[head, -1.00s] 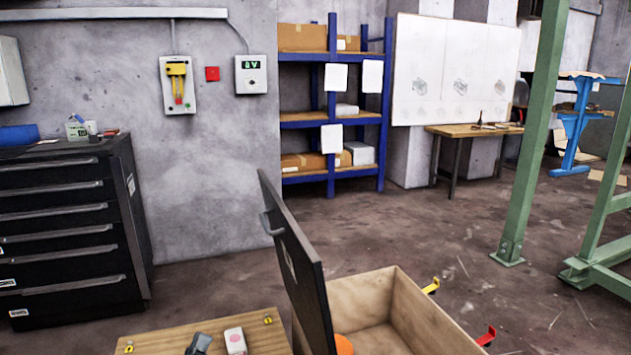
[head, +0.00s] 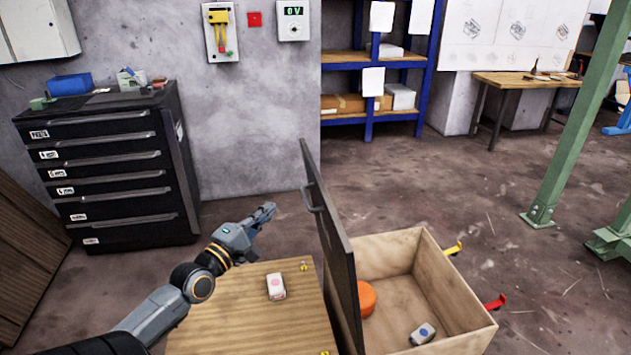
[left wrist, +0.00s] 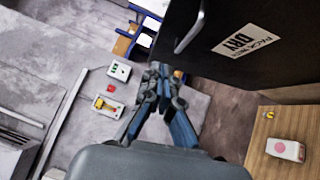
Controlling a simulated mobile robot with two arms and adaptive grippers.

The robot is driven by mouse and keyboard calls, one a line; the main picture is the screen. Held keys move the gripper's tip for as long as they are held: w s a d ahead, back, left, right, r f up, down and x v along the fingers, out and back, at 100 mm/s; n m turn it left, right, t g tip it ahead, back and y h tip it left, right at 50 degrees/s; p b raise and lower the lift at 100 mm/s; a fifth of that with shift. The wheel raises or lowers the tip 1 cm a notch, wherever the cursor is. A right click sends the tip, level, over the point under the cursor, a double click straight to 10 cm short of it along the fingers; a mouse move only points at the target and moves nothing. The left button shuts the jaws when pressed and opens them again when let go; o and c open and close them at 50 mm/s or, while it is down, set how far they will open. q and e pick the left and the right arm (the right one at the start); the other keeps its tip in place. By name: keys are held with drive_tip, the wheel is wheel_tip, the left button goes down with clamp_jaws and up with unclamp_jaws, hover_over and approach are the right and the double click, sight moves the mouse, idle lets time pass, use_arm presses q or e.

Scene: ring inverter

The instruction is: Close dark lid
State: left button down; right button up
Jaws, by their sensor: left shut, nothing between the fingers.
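The dark lid (head: 335,245) stands up, open, at the left side of the wooden box (head: 440,262). Its handle (head: 313,197) is on the face turned to the left. In the left wrist view the lid (left wrist: 245,45) shows a label and its handle (left wrist: 190,30). My left gripper (head: 270,210) is shut and empty, left of the lid and apart from it, above the far edge of the wooden top. The gripper (left wrist: 160,72) also shows in the left wrist view, below the handle in the picture. My right gripper is not in view.
Inside the box lie an orange round thing (head: 367,298) and a small white block with a blue dot (head: 422,334). A white block with a pink dot (head: 276,287) lies on the wooden top (head: 230,310). Yellow (head: 454,248) and red (head: 495,302) catches stick out from the box's right side.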

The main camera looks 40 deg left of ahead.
use_arm(q)
approach(314, 177)
drive_tip(key=w+a, duration=0.2)
drive_tip(key=a, duration=0.1)
drive_tip(key=shift+w+d+r+p, duration=0.2)
drive_tip(key=shift+w+d+p, duration=0.45)
drive_tip(key=shift+w, duration=0.15)
drive_tip(key=shift+w+d+r+p, duration=0.15)
drive_tip(key=shift+w+d+p, duration=0.35)
drive_tip(key=shift+w+d, duration=0.3)
drive_tip(key=shift+w+r, duration=0.1)
